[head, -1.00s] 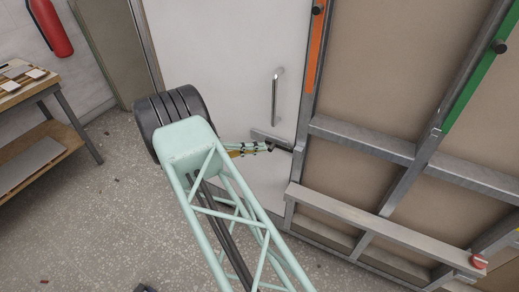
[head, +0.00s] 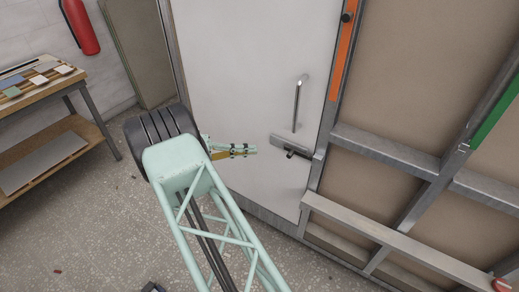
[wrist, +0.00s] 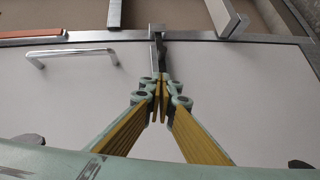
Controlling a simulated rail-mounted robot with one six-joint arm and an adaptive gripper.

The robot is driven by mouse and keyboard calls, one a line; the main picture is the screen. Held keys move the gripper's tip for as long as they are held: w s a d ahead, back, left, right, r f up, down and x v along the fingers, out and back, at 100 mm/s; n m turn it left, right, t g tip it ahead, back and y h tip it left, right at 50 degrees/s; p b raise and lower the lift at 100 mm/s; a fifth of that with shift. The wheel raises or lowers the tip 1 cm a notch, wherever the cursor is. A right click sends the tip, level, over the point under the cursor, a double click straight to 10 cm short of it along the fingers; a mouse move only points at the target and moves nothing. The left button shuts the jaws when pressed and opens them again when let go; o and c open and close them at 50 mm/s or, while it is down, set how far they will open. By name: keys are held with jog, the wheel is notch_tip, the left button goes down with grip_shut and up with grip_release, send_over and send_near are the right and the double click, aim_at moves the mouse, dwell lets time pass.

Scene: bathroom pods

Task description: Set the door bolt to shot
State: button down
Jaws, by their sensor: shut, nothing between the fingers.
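The door bolt (head: 291,147) is a grey metal plate with a dark knob, low on the white door (head: 255,75) near its right edge. It also shows in the wrist view (wrist: 156,50), just beyond my fingertips, running toward the door frame. I cannot tell whether its bar reaches into the frame. My gripper (head: 253,150) is shut and empty, to the left of the bolt, with a gap between them in the head view. In the wrist view my gripper (wrist: 160,98) has its yellow-padded fingers together and hides the bolt's near end.
A vertical bar handle (head: 299,103) stands above the bolt. A workbench (head: 45,90) with tiles and a red extinguisher (head: 80,26) are at the left. The floor between is mostly clear.

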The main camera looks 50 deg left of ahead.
jog(key=shift+v, duration=0.9)
jog(key=shift+d+f, duration=0.1)
